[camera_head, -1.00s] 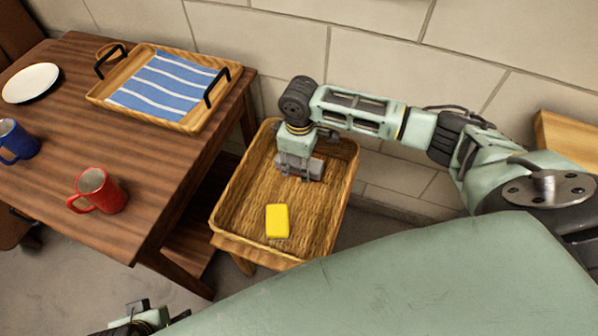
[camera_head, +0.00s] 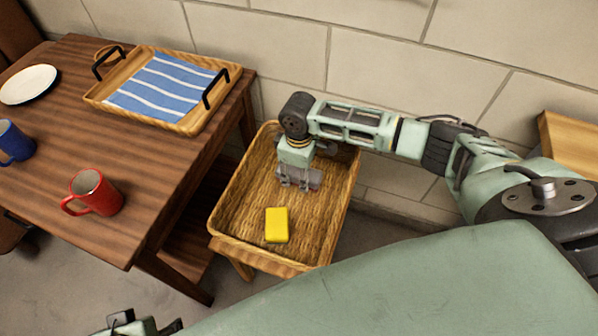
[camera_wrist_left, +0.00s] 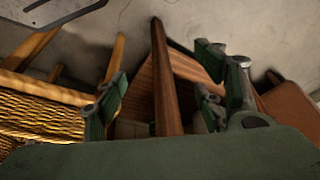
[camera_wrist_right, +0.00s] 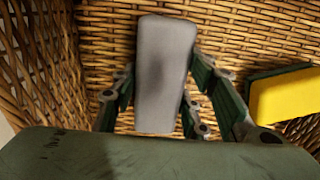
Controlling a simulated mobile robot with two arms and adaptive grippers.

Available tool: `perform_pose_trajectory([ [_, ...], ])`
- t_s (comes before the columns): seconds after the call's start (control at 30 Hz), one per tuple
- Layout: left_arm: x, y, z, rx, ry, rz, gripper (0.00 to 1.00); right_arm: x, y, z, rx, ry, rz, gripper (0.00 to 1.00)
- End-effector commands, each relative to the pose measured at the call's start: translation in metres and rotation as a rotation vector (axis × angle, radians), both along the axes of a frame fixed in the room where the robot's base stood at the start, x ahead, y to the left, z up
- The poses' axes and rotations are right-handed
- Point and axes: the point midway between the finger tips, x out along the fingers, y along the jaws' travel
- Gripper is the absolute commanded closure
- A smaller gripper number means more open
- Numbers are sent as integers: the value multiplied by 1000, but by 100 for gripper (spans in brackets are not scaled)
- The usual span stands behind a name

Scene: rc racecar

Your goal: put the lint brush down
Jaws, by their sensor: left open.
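The grey lint brush (camera_wrist_right: 164,70) is between the two fingers of my right gripper (camera_wrist_right: 158,88), which is shut on it. In the head view my right gripper (camera_head: 298,182) points down inside the wicker basket (camera_head: 233,208), with the brush (camera_head: 314,180) partly hidden by the fingers. I cannot tell whether the brush touches the basket floor. My left gripper (camera_wrist_left: 160,90) is open and empty, low beside the wooden furniture; only a bit of it shows at the head view's bottom edge.
A yellow sponge (camera_head: 277,225) lies in the basket's near part. On the wooden table (camera_head: 150,170) at left are a red mug (camera_head: 95,193), a blue mug (camera_head: 14,142), a white plate (camera_head: 28,85) and a tray (camera_head: 190,125) with a striped cloth. A wall stands behind.

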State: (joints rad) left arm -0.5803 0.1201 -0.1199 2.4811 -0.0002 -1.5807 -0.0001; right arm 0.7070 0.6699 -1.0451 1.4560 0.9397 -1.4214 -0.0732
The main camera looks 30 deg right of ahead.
Motion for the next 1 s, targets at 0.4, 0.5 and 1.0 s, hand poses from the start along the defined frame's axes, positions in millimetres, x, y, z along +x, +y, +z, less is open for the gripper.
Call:
perform_pose_trajectory([
  [0.4,0,0,0,0,0,0,37,0,0,1,1,-1,0,43],
  [0.5,0,0,-1,0,0,0,37,1,0,4,1,-2,1,43],
  [1.0,15,-4,-66,1,41,-5,37,1,0,89,1,-3,0,43],
])
